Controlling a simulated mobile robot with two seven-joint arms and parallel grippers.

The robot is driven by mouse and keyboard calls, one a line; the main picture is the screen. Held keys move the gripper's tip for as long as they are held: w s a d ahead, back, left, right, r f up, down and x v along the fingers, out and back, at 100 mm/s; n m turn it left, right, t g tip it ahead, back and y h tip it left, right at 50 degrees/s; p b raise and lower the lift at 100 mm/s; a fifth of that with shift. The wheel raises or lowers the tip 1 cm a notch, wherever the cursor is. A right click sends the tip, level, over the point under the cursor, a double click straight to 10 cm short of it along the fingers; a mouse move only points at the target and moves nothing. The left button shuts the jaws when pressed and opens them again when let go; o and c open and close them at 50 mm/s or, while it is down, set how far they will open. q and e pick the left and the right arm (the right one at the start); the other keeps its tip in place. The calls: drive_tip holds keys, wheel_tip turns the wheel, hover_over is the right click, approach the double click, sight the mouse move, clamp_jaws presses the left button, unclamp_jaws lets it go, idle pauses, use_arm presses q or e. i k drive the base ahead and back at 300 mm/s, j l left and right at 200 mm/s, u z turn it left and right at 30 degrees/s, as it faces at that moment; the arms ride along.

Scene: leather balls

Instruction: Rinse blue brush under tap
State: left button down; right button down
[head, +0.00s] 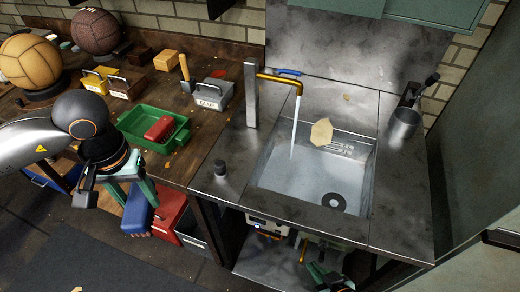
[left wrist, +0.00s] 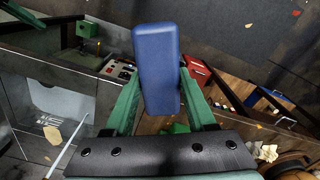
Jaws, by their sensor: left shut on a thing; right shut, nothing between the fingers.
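The blue brush (head: 138,212) is between the green fingers of my left gripper (head: 134,190), which is shut on it in front of the workbench, left of the sink. In the left wrist view the blue brush (left wrist: 157,65) stands up between the fingers; its bristles cannot be made out. The brass tap (head: 283,80) has a blue handle (head: 288,72). A stream of water (head: 294,130) falls from it into the metal sink (head: 268,176). The brush is apart from the stream. My right gripper (head: 322,274) is shut and low, in front of the sink cabinet, partly cut off.
A green tray (head: 183,139) with a red block (head: 158,129) sits on the bench. A dark knob (head: 220,167) stands on the counter left of the sink. A metal cup (head: 404,123) is to its right. A tan scrap (head: 321,131) shows at the sink's back.

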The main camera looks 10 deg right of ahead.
sight(276, 72)
drive_tip(key=z, duration=1.15)
drive_tip(key=j+z, duration=0.1)
drive_tip(key=j, duration=0.25)
drive_tip(key=i+j+z, duration=0.15)
drive_tip(key=j, duration=0.25)
